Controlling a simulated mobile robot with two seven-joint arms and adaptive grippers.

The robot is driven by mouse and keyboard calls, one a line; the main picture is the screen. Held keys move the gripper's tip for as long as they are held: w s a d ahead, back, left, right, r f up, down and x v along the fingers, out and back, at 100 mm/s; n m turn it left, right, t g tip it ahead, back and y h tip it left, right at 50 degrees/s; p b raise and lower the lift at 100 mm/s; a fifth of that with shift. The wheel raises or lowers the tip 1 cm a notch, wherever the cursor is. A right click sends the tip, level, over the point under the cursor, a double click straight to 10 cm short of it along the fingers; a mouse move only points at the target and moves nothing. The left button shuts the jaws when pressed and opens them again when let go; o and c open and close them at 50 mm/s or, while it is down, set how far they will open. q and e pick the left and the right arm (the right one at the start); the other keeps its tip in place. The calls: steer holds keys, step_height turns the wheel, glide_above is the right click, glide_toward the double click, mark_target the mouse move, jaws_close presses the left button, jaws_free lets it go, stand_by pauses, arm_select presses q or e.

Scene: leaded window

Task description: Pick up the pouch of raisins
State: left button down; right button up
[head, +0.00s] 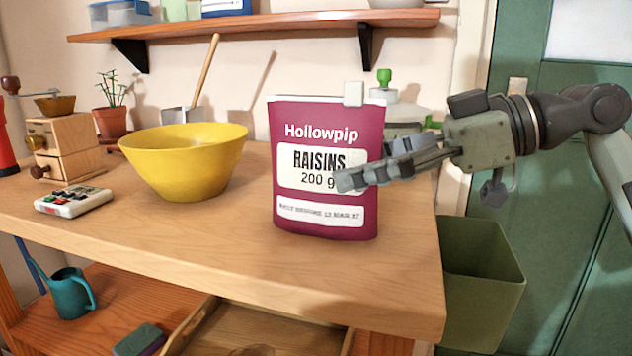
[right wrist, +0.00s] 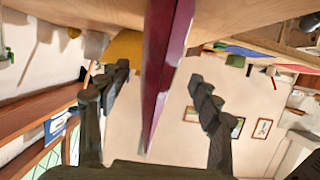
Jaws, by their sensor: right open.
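The pouch of raisins (head: 290,160) is a maroon pack with white labels. It stands upright on the wooden worktop near its right front part. My right gripper (head: 345,182) comes in from the right, and its fingers overlap the pouch's right side in the head view. In the right wrist view the pouch (right wrist: 165,65) shows edge-on between the two open fingers of my right gripper (right wrist: 165,95), with a gap on each side. I see no grip on it. My left gripper is not in view.
A yellow bowl (head: 185,165) stands left of the pouch on the worktop (head: 200,235). Behind the pouch is a grey-white item with a green knob (head: 384,78). A calculator-like device (head: 73,201) and a wooden grinder (head: 65,145) are at left. A green bin (head: 485,280) stands right of the bench.

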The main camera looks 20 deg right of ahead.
mark_target(323, 174)
steer(key=shift+w+a, duration=0.2)
steer(key=shift+a, duration=0.05)
steer(key=x, duration=0.3)
steer(key=shift+w+a+f+p, duration=0.2)
steer(key=shift+w+a+p, duration=0.05)
steer(key=shift+p, duration=0.1)
steer(key=shift+w+a+f, duration=0.2)
steer(key=shift+w+a, duration=0.1)
steer(key=shift+a, duration=0.05)
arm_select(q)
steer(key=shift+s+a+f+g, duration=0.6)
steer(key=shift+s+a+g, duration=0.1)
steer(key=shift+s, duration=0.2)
arm_select(e)
steer(key=c, duration=1.4)
